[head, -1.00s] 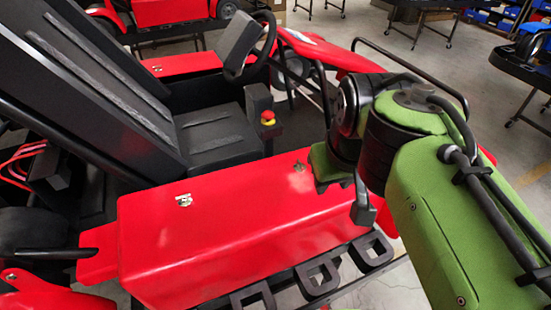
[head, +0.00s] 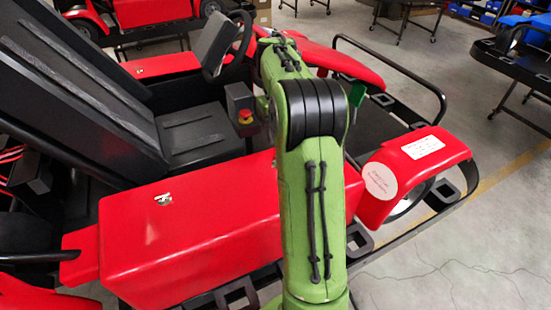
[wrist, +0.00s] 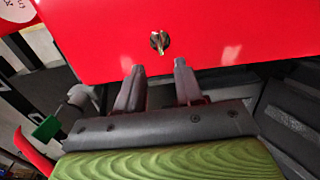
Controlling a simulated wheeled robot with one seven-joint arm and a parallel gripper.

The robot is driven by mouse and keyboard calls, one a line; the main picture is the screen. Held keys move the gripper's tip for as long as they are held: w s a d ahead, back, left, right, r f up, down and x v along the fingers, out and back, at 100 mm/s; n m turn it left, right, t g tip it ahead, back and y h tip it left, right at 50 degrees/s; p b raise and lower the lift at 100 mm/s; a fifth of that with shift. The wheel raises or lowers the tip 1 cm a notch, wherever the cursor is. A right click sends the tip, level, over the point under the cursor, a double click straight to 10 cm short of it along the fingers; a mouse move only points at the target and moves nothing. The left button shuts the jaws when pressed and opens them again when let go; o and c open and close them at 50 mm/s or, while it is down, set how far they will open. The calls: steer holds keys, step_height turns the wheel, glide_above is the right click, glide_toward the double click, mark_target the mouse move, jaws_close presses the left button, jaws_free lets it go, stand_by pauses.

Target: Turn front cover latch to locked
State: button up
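In the wrist view, a small metal latch (wrist: 159,42) sits on a red cover (wrist: 225,30). Its raised wing points roughly up and down in the picture. My gripper (wrist: 158,68) is below it in that view, with its two fingers apart and nothing between them. The fingertips are at the cover's lower edge in the picture, and the latch lies ahead of the gap between them. I cannot tell whether they touch the cover. In the head view, my green arm reaches forward over the kart, and my gripper and this latch cannot be made out.
A similar latch (head: 164,199) is on the red side box (head: 180,240). A red stop button (head: 245,116), a black seat (head: 200,135) and a steering wheel (head: 243,40) are left of my arm. A black tubular rail (head: 400,60) is right of it.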

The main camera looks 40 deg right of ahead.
step_height(320, 180, down, 9)
steer(key=shift+r+b, duration=0.1)
steer(key=shift+b, duration=0.4)
jaws_close()
